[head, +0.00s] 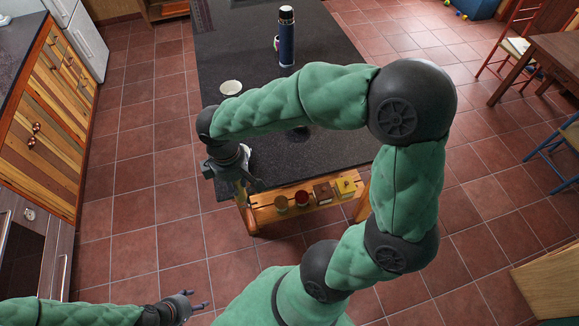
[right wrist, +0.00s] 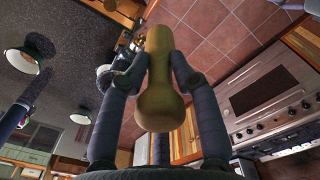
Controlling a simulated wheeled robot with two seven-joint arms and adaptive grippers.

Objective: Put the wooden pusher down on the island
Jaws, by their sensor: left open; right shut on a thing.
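The wooden pusher (right wrist: 158,85) is a yellow-brown rounded piece with a wide head and a narrower waist. In the right wrist view my right gripper (right wrist: 160,65) has its fingers closed around it. In the head view my right gripper (head: 234,180) is at the near left corner of the island (head: 222,43), by its edge. The pusher is mostly hidden there by the gripper. The island has a dark speckled top, which also fills the upper left of the right wrist view (right wrist: 75,75). My left gripper (head: 194,303) is open and empty, low over the floor at bottom left.
A wooden shelf (head: 262,215) with several small containers sits below the near edge. My right arm covers part of the top; the far left top is clear.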

